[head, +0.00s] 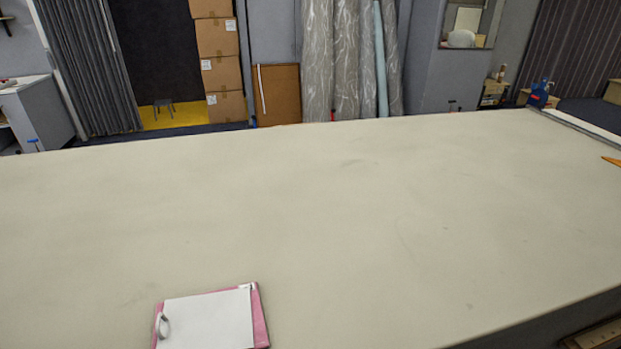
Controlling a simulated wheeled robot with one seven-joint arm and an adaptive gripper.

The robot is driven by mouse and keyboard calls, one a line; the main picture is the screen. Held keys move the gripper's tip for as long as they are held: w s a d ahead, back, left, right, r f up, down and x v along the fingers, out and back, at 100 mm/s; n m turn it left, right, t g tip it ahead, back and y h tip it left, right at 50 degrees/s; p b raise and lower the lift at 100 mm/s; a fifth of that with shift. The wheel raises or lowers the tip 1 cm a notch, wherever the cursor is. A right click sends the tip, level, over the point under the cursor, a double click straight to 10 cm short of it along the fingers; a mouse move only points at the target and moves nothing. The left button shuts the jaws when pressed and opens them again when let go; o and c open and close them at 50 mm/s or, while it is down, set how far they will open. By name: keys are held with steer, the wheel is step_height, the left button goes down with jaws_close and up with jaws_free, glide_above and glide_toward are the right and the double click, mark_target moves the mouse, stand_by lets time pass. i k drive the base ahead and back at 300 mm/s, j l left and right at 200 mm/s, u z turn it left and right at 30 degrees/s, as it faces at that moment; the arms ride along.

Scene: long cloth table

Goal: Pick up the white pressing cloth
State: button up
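A flat white rectangle (208,321), which could be the white pressing cloth or a sheet of paper, lies near the table's front edge, left of centre. It rests on a slightly larger pink flat thing (260,318), whose edge shows along the top and right. A small pale loop-shaped thing (162,326) is at its left edge. The bottom of this stack is cut off by the picture. No other white cloth is clear on the table. My gripper is not in view.
The long pale table (350,210) is bare across its middle. An orange flat piece (611,161) and a long straight bar (575,124) lie at the far right. A blue object (539,95) stands at the far right corner. Cardboard boxes (218,55) and wrapped rolls (345,60) stand behind.

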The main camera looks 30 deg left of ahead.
mark_target(223, 320)
steer(key=k+l+u, duration=0.1)
steer(key=u, duration=1.8)
steer(key=i+j+z, duration=0.15)
steer(key=j+z, duration=0.75)
steer(key=j, duration=0.25)
